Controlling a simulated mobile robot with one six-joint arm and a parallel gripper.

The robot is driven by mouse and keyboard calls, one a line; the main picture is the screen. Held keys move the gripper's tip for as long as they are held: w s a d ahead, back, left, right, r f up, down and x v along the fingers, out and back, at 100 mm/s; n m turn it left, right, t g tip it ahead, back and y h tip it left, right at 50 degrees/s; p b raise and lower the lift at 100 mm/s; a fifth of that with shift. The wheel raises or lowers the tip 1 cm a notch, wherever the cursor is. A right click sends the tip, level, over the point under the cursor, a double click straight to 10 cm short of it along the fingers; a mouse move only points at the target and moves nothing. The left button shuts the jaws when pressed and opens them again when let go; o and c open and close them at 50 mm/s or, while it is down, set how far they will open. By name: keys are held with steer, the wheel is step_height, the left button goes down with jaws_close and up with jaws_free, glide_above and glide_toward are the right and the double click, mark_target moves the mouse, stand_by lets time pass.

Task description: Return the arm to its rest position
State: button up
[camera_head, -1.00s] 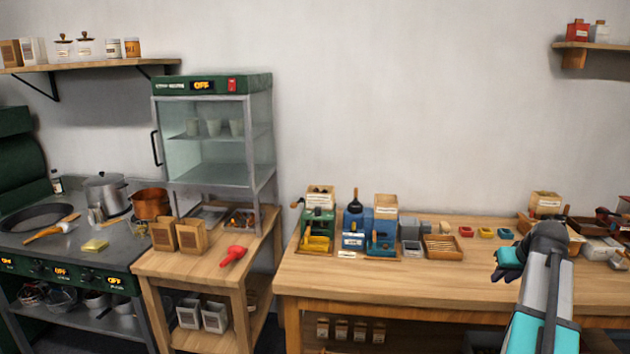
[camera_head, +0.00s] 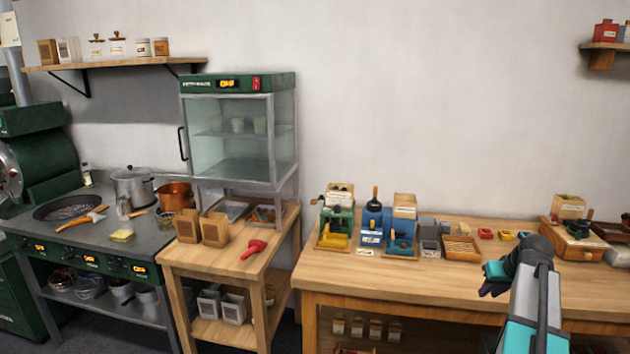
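My gripper (camera_head: 490,280) is at the lower right of the view, at the end of my grey and teal arm (camera_head: 530,310). It hangs in front of the long wooden table (camera_head: 400,278), near its front edge in the picture. Its fingers are small and dark, and I see nothing held in them. I cannot tell whether they are open or shut.
A green-topped glass cabinet (camera_head: 240,140) stands over a small wooden table with two brown paper bags (camera_head: 200,229) and a red scoop (camera_head: 254,249). Left is a stove (camera_head: 150,240) with pots. Small machines (camera_head: 370,225) and trays line the long table. Its front strip is clear.

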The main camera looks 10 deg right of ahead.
steer(key=w+a+f+n+g+y, duration=0.2)
steer(key=a+f+n+g+y, duration=0.15)
steer(key=a+f, duration=2.15)
steer(key=s+a+f+n+g, duration=0.2)
steer(key=s+a+f+g, duration=0.3)
steer(key=s+a+f, duration=1.45)
steer(key=s+a+f+m+g+h, duration=0.1)
steer(key=s+f, duration=0.1)
steer(key=s, duration=0.6)
steer(key=s+f+m+g+h, duration=0.1)
steer(key=s+f+g, duration=0.1)
steer(key=s, duration=0.6)
steer(key=shift+s+a+f, duration=0.15)
steer(key=shift+a, duration=0.2)
